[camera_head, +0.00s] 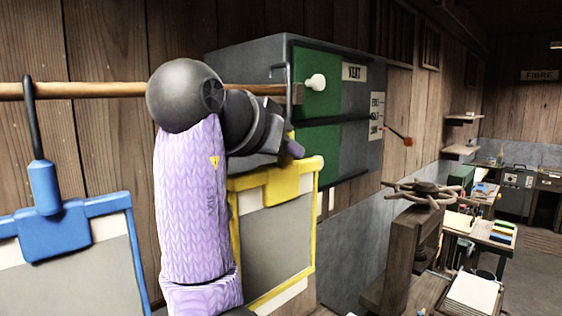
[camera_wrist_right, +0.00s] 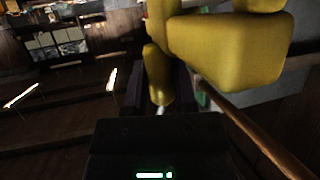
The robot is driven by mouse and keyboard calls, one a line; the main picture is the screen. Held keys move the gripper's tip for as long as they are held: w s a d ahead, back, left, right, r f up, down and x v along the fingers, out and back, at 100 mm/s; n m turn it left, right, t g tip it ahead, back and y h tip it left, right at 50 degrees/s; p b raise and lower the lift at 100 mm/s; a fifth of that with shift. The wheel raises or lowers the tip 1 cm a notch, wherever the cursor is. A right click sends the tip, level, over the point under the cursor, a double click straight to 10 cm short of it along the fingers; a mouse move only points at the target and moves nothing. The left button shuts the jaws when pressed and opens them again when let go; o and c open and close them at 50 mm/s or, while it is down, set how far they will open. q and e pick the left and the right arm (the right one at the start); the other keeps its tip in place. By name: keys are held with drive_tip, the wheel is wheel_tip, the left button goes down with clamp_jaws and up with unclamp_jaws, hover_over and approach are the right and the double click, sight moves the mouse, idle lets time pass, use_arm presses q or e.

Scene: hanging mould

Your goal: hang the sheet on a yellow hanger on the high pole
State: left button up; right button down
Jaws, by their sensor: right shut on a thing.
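The yellow hanger (camera_head: 304,172) is in the middle of the head view, with a grey sheet (camera_head: 275,240) in its yellow frame below the wooden pole (camera_head: 110,89). My right gripper (camera_head: 288,147) is shut on the upper part of the hanger, just under the pole's right end. The hanger's top is mostly hidden behind my wrist, so I cannot tell whether its hook is on the pole. In the right wrist view the yellow hanger (camera_wrist_right: 225,50) fills the upper middle, and the pole (camera_wrist_right: 255,130) slants past on the right, apparently apart from it. My left gripper is not in view.
A blue hanger (camera_head: 60,220) with another sheet hangs from the pole at the left. A grey and green cabinet (camera_head: 340,160) stands behind the pole's right end. A wooden post with a spoked wheel (camera_head: 425,190) and cluttered tables (camera_head: 490,235) are at the right.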

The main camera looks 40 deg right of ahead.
drive_tip(key=shift+d+r, duration=0.1)
drive_tip(key=shift+r, duration=0.1)
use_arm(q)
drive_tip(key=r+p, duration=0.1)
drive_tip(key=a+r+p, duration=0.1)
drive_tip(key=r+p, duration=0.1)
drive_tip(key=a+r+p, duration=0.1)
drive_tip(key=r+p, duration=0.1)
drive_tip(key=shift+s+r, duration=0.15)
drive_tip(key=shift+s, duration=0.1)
use_arm(e)
drive_tip(key=w+a+f, duration=0.1)
drive_tip(key=w+a, duration=0.2)
drive_tip(key=w, duration=0.5)
drive_tip(key=shift+w+a+f, duration=0.2)
drive_tip(key=shift+w+f, duration=0.05)
drive_tip(key=shift+f, duration=0.05)
drive_tip(key=shift+c, duration=1.7)
unclamp_jaws()
